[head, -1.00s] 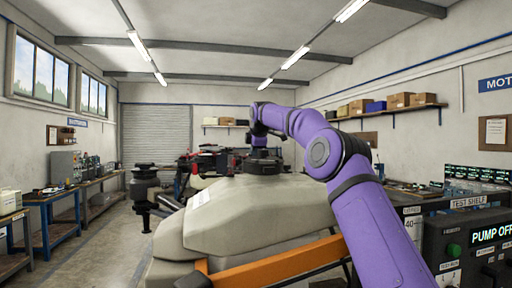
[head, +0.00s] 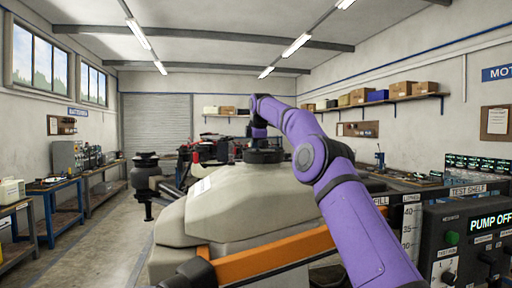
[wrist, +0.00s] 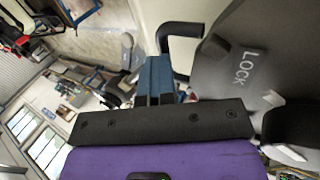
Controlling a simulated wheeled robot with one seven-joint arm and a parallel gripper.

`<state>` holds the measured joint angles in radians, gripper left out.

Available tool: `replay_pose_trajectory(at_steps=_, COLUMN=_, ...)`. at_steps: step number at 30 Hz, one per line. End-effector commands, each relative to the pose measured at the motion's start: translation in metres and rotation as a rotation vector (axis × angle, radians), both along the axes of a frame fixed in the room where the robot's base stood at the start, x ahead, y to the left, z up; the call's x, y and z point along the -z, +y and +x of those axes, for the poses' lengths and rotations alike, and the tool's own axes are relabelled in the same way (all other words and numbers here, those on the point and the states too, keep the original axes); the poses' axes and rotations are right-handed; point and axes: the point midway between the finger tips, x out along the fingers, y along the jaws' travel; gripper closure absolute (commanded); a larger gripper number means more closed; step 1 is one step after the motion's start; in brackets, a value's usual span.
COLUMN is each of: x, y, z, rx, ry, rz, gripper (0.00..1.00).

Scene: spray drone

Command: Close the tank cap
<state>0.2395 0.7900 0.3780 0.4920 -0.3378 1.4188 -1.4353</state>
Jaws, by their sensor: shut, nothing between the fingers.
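The tank cap (head: 264,156) is a dark round lid on top of the beige tank (head: 240,205) in the head view. In the wrist view the cap (wrist: 232,82) fills the right side, a dark grey disc with the word LOCK and a white arrow. My gripper (head: 259,133) is just above the cap in the head view. In the wrist view its blue-grey fingers (wrist: 156,75) are together and empty, to the left of the cap's rim. A black bent bar (wrist: 180,32) is beside the fingertips. I cannot tell whether the cap is fully seated.
An orange bar (head: 275,256) crosses in front of the tank. A control panel reading PUMP OFF (head: 470,240) stands at the lower right. Dark and red drone parts (head: 212,148) are behind the tank. Floor is open at the left (head: 105,235).

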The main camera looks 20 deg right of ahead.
Motion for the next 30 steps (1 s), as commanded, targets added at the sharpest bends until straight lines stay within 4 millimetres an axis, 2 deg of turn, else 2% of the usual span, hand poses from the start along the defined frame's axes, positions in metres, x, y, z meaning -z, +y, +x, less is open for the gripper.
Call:
replay_pose_trajectory(at_steps=1, x=0.007, y=0.001, z=0.001, rx=-0.003, ry=0.016, rz=0.002, gripper=1.0)
replay_pose_trajectory(at_steps=4, x=0.0, y=0.002, z=-0.002, rx=-0.003, ry=0.014, rz=0.001, gripper=1.0)
replay_pose_trajectory(at_steps=12, x=-0.044, y=0.005, z=-0.023, rx=-0.001, ry=0.003, rz=0.0, gripper=1.0)
replay_pose_trajectory(at_steps=18, x=-0.06, y=0.006, z=-0.03, rx=0.0, ry=0.0, rz=0.0, gripper=1.0)
replay_pose_trajectory(at_steps=30, x=-0.067, y=0.006, z=-0.035, rx=0.0, ry=-0.001, rz=0.0, gripper=1.0)
